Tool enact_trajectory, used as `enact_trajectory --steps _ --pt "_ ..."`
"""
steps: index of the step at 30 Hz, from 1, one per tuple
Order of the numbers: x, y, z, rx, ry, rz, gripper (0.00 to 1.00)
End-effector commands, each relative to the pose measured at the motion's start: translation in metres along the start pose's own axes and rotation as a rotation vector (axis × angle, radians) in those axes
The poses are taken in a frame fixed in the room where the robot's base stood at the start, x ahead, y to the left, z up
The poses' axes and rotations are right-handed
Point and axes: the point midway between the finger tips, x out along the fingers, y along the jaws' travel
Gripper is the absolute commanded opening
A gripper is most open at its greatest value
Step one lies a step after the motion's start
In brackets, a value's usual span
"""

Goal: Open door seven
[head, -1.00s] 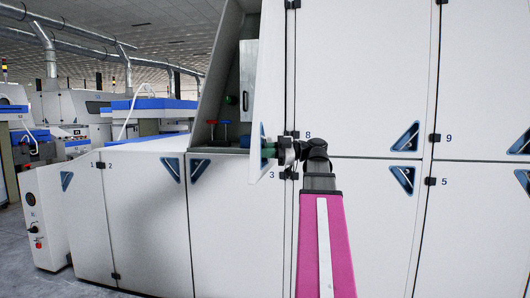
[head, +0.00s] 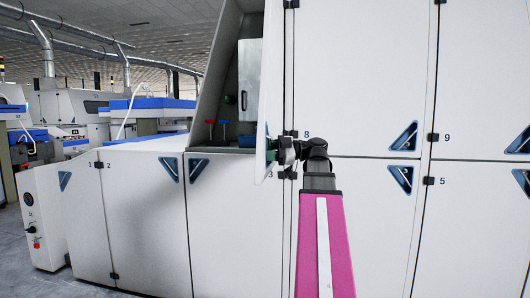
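An upper white door (head: 274,70) stands swung open on its hinges beside the panel marked 8. I see it nearly edge-on, and no number 7 is readable on it. The open bay (head: 222,110) to its left shows a grey box and red and blue valve handles. My gripper (head: 271,154) is at the lower part of the open door, near its free edge. The door's handle is hardly visible from here. The fingers are small and partly hidden, so I cannot tell whether they are shut or touch the door.
Closed lower doors, including the one marked 2 (head: 145,220), run along the machine. Closed doors marked 9 (head: 480,80) and 5 (head: 470,230) are at the right. A control box (head: 42,215) stands at the far left, with grey floor beside it.

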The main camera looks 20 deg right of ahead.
Motion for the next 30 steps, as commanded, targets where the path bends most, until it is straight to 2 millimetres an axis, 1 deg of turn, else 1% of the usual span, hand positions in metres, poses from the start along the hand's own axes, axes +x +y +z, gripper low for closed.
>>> enact_trajectory --steps 5,12,18,24,30 --pt "-0.024 0.001 0.001 0.000 -0.002 0.002 0.38" --pt "-0.065 0.002 0.001 0.001 -0.002 0.003 0.38" --pt "-0.091 0.002 0.001 0.002 -0.004 0.004 0.38" --pt "-0.102 0.002 0.001 0.002 -0.003 0.002 0.38" --pt "-0.103 0.001 0.001 0.002 -0.003 0.002 0.38"
